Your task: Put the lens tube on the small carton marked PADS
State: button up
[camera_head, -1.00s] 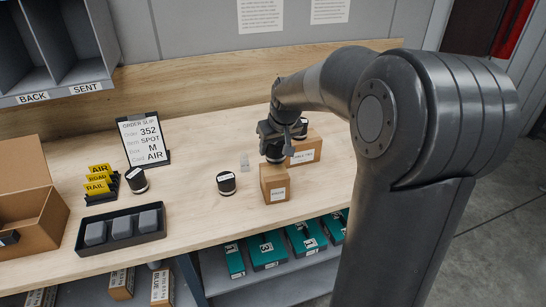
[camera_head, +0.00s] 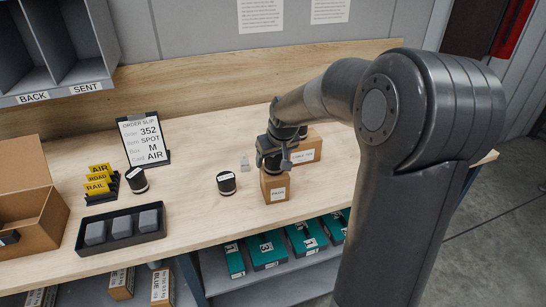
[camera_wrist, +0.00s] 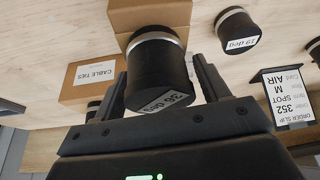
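A black lens tube with a pale band and a "36 deg" label (camera_wrist: 158,75) is between the two fingers of my gripper (camera_wrist: 160,85) in the wrist view. The gripper appears shut on it. In the head view my gripper (camera_head: 273,155) is directly over the small carton marked PADS (camera_head: 276,189), with the tube upright at or just above the carton's top. The fingers hide most of the tube there, and I cannot tell whether its base touches the carton. The carton's brown top also shows behind the tube in the wrist view (camera_wrist: 150,15).
A cable ties carton (camera_head: 306,150) stands close behind to the right. Another lens tube (camera_head: 226,183) stands to the left, and a third (camera_head: 136,180) is near the order slip (camera_head: 143,142). A black tray (camera_head: 84,242) and open carton (camera_head: 50,222) are at left.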

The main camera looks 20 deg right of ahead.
jog(key=shift+o, duration=0.5)
jog(key=shift+r, duration=0.3)
jog(key=v, duration=1.1)
jog(key=s+a, duration=0.4)
jog(key=s, duration=0.8)
jog(key=s+a+f+m+t, duration=0.1)
jog(key=s+a, duration=0.3)
jog(key=s, duration=0.9)
jog(key=shift+s, duration=0.25)
